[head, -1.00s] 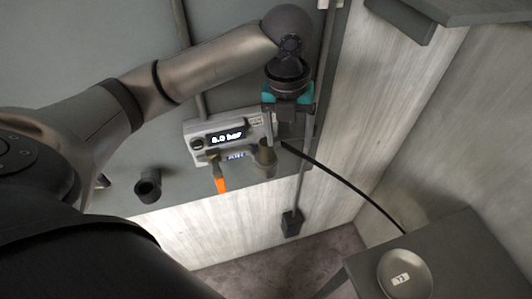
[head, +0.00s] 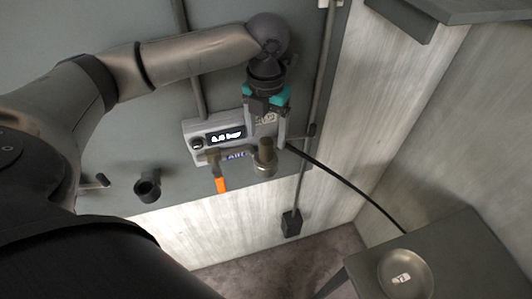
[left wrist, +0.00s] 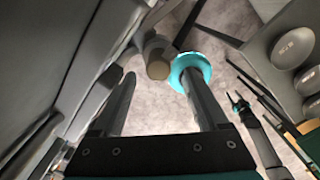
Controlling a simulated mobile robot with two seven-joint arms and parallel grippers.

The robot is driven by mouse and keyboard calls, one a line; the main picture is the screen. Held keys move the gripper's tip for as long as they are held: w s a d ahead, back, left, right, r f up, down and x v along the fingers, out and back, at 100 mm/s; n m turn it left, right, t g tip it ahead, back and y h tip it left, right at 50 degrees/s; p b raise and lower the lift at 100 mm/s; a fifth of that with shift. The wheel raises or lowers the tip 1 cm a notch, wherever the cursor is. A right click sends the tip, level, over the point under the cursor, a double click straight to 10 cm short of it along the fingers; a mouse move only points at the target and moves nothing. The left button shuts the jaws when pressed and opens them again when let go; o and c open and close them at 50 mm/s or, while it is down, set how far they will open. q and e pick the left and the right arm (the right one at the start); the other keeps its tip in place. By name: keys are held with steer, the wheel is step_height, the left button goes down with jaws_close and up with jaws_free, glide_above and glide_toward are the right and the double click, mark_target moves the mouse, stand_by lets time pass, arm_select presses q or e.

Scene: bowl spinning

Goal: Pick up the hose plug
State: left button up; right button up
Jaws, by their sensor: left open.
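My left gripper (head: 266,143) is open in front of the grey air unit (head: 190,130). A brownish cylindrical fitting (head: 265,152), which looks like the hose plug, stands out from the unit by the fingertips. In the left wrist view its round end (left wrist: 158,68) shows ahead of the open fingers, nearer the right fingertip, with no clear grip on it. A black hose (head: 345,181) runs from beside the fingers down to the right; where it joins is hidden. What looks like my right gripper (left wrist: 238,103) is small in the left wrist view.
The unit has a lit display (head: 226,135) and an orange-tipped lever (head: 221,184). A black holder (head: 148,186) is on the wall at left. A small table (head: 470,245) with a metal bowl (head: 405,274) stands lower right. A teal ring (left wrist: 190,62) shows around the right fingertip's outline.

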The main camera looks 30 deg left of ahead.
mark_target(266, 141)
arm_select(q)
step_height(266, 141, down, 6)
steer(key=shift+a+r, duration=0.1)
steer(key=shift+r, duration=0.05)
stand_by(0.3)
steer(key=shift+w, duration=0.1)
jaws_close()
stand_by(0.3)
